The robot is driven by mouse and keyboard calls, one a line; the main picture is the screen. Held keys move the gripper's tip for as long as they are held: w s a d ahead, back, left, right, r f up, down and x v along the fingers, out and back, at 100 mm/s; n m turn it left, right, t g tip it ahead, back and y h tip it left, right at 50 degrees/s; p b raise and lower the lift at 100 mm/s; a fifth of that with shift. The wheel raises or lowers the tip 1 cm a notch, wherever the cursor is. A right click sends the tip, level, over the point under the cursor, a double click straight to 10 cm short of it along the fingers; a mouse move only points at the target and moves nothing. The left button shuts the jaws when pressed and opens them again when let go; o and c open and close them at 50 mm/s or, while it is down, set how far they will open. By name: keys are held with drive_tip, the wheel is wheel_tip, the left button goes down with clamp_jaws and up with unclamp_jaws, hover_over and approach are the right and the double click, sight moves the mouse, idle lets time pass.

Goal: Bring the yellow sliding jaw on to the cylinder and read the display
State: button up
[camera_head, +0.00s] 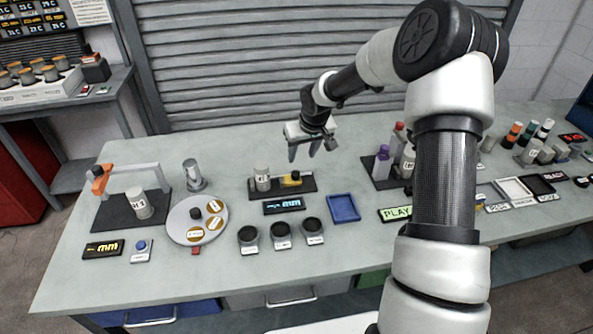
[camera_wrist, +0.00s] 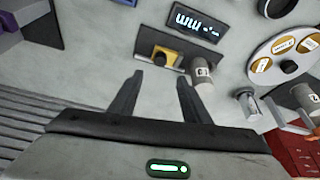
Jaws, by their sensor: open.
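The yellow sliding jaw (camera_head: 291,179) sits on a dark base plate (camera_head: 309,186) in the middle of the table. It also shows in the wrist view (camera_wrist: 165,55), with a dark top. The labelled grey cylinder (camera_head: 262,178) stands at the left end of the same plate; in the wrist view the cylinder (camera_wrist: 201,77) is just right of the jaw. A gap shows between jaw and cylinder. The display (camera_head: 284,205) in front of the plate shows dashes and "mm". My gripper (camera_head: 306,150) is open and empty, above and behind the plate.
Three dark round cups (camera_head: 281,235) and a blue tray (camera_head: 343,208) stand in front. A round disc with labels (camera_head: 197,220) and a metal post (camera_head: 194,176) are at left. Purple and red-topped bottles (camera_head: 383,163) stand right of the plate. The table behind the plate is clear.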

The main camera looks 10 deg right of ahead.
sight(296, 173)
drive_tip(key=x, duration=1.2)
drive_tip(key=shift+f, duration=0.1)
drive_tip(key=shift+a, duration=0.1)
clamp_jaws()
